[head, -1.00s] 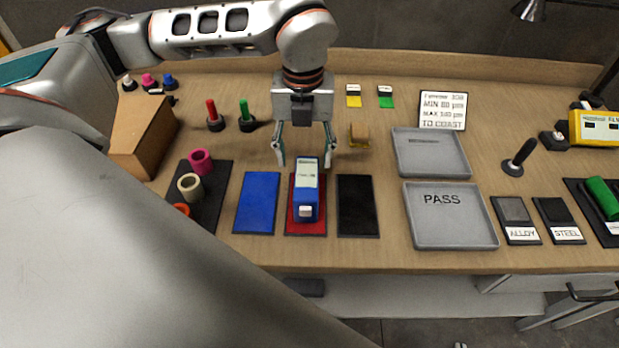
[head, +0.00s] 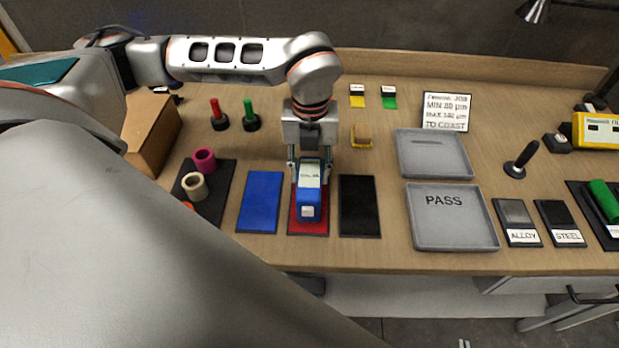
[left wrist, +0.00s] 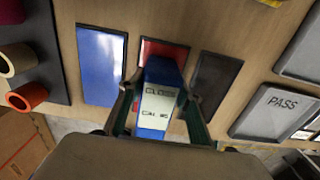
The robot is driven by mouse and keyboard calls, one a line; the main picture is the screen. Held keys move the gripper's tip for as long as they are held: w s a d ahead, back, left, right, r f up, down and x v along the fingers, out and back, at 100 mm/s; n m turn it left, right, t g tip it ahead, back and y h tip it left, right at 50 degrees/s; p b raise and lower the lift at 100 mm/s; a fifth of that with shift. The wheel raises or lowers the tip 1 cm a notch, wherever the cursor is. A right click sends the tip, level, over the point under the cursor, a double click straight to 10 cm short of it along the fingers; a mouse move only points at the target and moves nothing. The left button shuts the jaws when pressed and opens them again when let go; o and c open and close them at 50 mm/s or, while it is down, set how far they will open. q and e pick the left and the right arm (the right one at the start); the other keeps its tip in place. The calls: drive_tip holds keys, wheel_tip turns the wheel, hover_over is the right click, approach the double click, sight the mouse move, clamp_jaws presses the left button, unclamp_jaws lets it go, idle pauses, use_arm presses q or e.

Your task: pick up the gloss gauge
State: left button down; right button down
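The gloss gauge (head: 309,192) is a blue block with a pale label on top. It rests on the red panel (head: 308,227); in the left wrist view the gauge (left wrist: 157,103) shows its "GLOSS" lettering. My left gripper (head: 310,170) points down over the gauge's far end. Its two fingers lie close against the gauge's left and right sides, and it looks shut on it. The fingers also flank the gauge in the left wrist view (left wrist: 162,88). My right gripper is not in view.
A blue panel (head: 260,202) and a black panel (head: 359,205) flank the red one. Grey trays (head: 451,241) lie to the right, the near one marked PASS. A yellow-based block (head: 362,137) stands just right of the gripper. A brown box (head: 150,135) stands left.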

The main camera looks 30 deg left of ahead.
use_arm(q)
drive_tip(key=shift+r, duration=0.15)
wheel_tip(320, 180, up, 20)
idle(0.6)
drive_tip(key=shift+f+b, duration=0.25)
drive_tip(key=shift+b, duration=0.1)
drive_tip(key=shift+f, duration=0.35)
drive_tip(key=shift+f+b, duration=0.7)
drive_tip(key=shift+f+b, duration=2)
drive_tip(key=shift+f, duration=1.35)
drive_tip(key=shift+f+b, duration=0.6)
drive_tip(key=shift+f, duration=0.55)
drive_tip(key=shift+f+b, duration=0.3)
drive_tip(key=shift+f, duration=0.4)
